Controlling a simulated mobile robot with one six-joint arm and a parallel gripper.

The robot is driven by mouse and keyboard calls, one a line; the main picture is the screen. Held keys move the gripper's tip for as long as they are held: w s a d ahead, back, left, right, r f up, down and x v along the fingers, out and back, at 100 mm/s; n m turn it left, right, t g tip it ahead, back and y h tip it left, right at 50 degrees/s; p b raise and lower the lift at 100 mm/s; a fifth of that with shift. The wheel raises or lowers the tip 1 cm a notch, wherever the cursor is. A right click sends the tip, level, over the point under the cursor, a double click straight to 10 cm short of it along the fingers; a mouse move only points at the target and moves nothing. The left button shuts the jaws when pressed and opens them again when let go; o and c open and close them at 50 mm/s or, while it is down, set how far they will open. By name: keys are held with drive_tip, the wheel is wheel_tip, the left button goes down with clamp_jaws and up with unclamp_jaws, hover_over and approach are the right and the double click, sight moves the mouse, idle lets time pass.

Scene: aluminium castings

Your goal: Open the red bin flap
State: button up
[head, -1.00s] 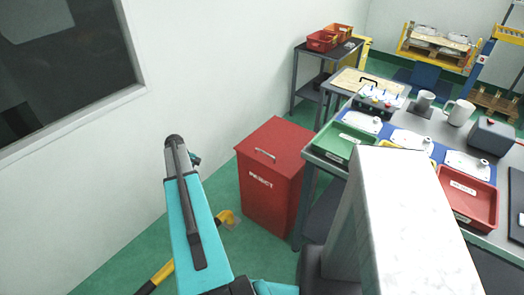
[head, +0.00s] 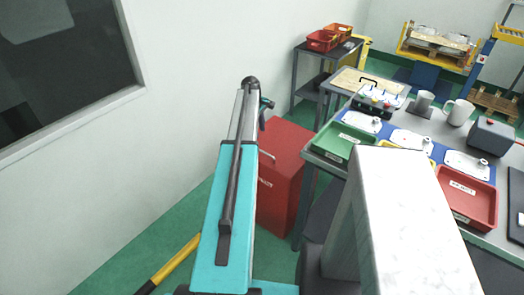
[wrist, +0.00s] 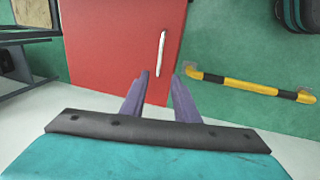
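The red bin (head: 283,185) stands on the green floor beside the workbench. Its left part is hidden behind my teal arm in the head view. The red flap on its top (head: 290,142) lies flat and closed. The pale bar handle on the flap is clear in the wrist view (wrist: 161,52). My gripper (wrist: 161,74) is open and empty, its two purple fingers apart. The handle appears just past the fingertips, roughly in line with the gap, and nothing is between the fingers. In the head view most of the gripper is hidden by my arm.
The workbench right of the bin carries a green tray (head: 342,142), a red tray (head: 466,195) and mugs. A white wall (head: 180,110) stands to the left. A yellow-black floor bar (wrist: 250,86) lies near the bin. Green floor is open on the left.

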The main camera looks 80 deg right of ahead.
drive_tip(key=shift+f, duration=0.1)
idle(0.3)
drive_tip(key=p, duration=0.3)
hover_over(262, 158)
drive_tip(key=shift+s+d+f, duration=0.1)
drive_tip(key=shift+f, duration=6.6)
